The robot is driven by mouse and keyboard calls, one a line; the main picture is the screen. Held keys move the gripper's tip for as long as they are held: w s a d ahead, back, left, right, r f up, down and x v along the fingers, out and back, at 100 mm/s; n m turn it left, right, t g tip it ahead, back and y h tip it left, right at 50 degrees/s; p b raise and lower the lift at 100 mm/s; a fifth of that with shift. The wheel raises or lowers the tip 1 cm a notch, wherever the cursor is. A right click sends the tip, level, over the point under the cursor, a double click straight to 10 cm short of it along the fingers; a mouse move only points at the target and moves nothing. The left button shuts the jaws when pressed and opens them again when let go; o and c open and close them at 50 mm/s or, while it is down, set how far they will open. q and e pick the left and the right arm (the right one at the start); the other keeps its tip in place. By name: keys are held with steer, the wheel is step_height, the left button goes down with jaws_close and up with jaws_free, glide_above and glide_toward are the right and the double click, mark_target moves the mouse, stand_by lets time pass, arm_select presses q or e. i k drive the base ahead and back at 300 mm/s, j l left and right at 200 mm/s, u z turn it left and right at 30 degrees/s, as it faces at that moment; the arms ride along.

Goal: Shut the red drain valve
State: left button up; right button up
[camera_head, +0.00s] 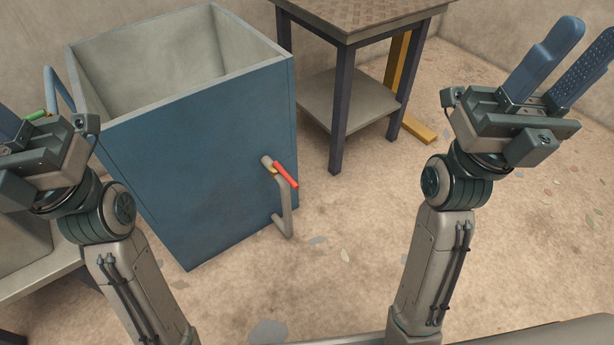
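The red drain valve handle (286,175) sits on a short grey pipe (287,212) low on the front of an open-topped blue tank (200,160), near its right corner. The handle slants down to the right; a small yellow part shows at its left. My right gripper (588,38) is at the upper right, well apart from the valve, with a gap between its two blue fingers and nothing in it. My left gripper (8,122) is at the left edge, left of the tank.
A dark-legged table (340,100) with a lower shelf stands behind the tank to the right. A yellow post with a foot (417,129) stands beside it. The floor right of the valve is clear.

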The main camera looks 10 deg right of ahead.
mark_target(286, 175)
steer(key=k+l+u, duration=0.15)
steer(key=l+u, duration=0.3)
steer(key=k+l+u, duration=0.2)
steer(key=u, duration=0.25)
